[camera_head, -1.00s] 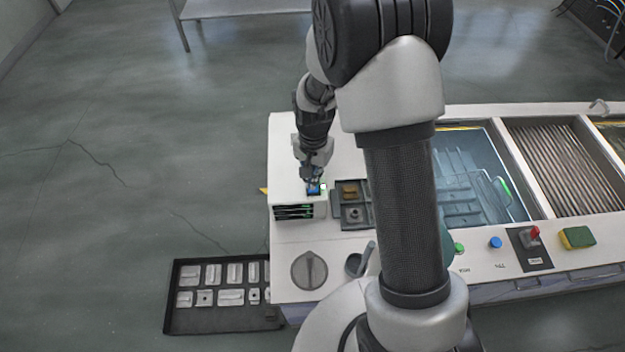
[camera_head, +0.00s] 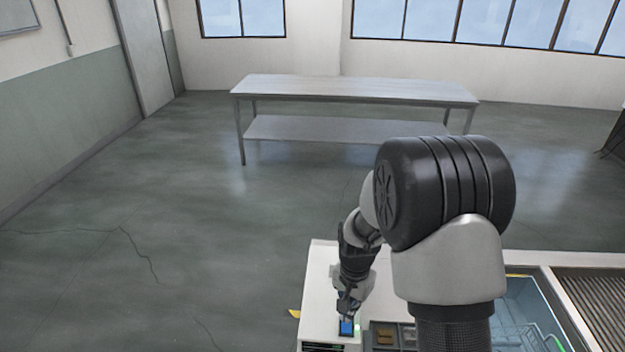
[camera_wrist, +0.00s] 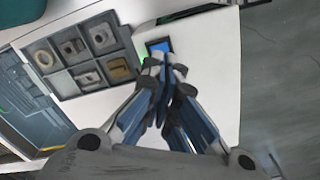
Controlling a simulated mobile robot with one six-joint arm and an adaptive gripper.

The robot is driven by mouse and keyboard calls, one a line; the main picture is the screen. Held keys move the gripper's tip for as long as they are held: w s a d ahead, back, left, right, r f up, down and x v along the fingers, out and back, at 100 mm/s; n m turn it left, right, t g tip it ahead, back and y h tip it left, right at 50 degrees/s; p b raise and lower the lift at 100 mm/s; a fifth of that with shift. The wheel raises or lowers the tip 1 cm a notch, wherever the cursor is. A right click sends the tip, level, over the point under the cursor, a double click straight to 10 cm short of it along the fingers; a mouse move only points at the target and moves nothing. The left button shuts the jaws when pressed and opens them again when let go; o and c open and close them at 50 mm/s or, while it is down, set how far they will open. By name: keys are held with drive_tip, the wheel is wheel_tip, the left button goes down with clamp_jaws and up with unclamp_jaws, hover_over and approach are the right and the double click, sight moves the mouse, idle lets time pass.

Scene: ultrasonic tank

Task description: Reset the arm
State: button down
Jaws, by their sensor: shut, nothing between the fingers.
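My gripper (camera_head: 348,308) is at the end of my arm, low over the left part of the white tank unit (camera_head: 318,275). In the wrist view my gripper (camera_wrist: 165,62) has its fingertips together with nothing between them.
A tray of compartments (camera_wrist: 62,83) with small metal parts sits beside my gripper. The tank with blue liquid (camera_head: 515,310) lies to the right. A metal table (camera_head: 350,88) stands at the back. The floor between is clear.

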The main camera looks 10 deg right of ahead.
drive_tip(key=s+r+n+t+b, duration=0.2)
drive_tip(key=s+r+n+b, duration=0.35)
drive_tip(key=r, duration=0.75)
drive_tip(key=s+n+t+b, duration=0.2)
drive_tip(key=s+b, duration=0.4)
drive_tip(key=s, duration=1.1)
drive_tip(key=shift+s+r+n+t+b, duration=0.3)
drive_tip(key=shift+r+n, duration=0.05)
drive_tip(key=shift+r, duration=0.1)
drive_tip(key=c, duration=2.4)
unclamp_jaws()
